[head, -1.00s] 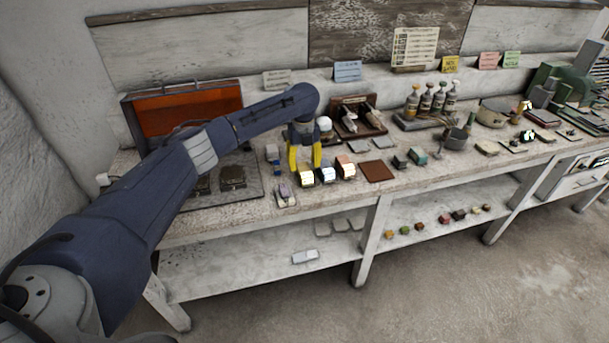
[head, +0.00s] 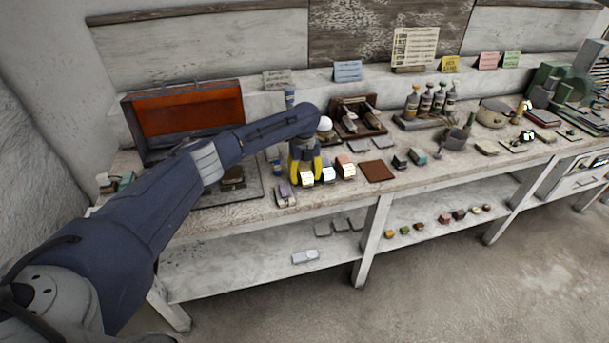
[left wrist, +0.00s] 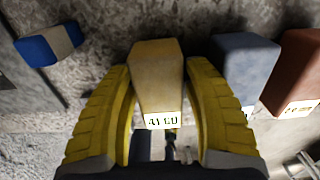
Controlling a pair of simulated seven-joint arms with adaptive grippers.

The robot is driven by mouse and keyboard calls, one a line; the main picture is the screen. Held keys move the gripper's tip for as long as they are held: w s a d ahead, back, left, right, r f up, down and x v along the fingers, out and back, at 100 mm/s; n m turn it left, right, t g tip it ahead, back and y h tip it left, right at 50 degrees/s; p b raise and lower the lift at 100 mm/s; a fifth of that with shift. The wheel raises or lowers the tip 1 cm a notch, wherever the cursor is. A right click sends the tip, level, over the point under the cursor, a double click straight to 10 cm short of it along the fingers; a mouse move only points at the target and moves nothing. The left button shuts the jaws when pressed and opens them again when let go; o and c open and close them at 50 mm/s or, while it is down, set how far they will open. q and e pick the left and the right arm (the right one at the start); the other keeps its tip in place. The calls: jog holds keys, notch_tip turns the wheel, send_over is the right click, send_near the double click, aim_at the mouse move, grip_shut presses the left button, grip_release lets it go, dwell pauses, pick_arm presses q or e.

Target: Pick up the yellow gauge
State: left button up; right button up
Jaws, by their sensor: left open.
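The yellow gauge (left wrist: 157,80) is a small block with a white label on its near face. In the left wrist view it stands between the two yellow fingers of my left gripper (left wrist: 165,115). The fingers are open, with a narrow gap visible on each side of the block. In the head view the left gripper (head: 305,170) reaches down over the row of gauges, and the yellow gauge (head: 306,178) shows at its fingertips. A blue-grey gauge (left wrist: 246,65) and a reddish gauge (left wrist: 297,70) stand to its right. My right gripper is not in view.
A blue and white piece (left wrist: 48,45) lies left of the gripper. A brown mat (head: 377,171) lies right of the gauges. An open case with an orange lid (head: 187,107) stands at the left.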

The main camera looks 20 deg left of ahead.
aim_at(304, 169)
pick_arm(q)
jog(key=shift+o, duration=0.2)
jog(key=shift+f, duration=0.25)
dwell(0.5)
jog(key=c, duration=1.1)
jog(key=shift+r, duration=0.1)
notch_tip(304, 169, up, 20)
jog(key=shift+r, duration=0.2)
jog(key=shift+c, duration=0.2)
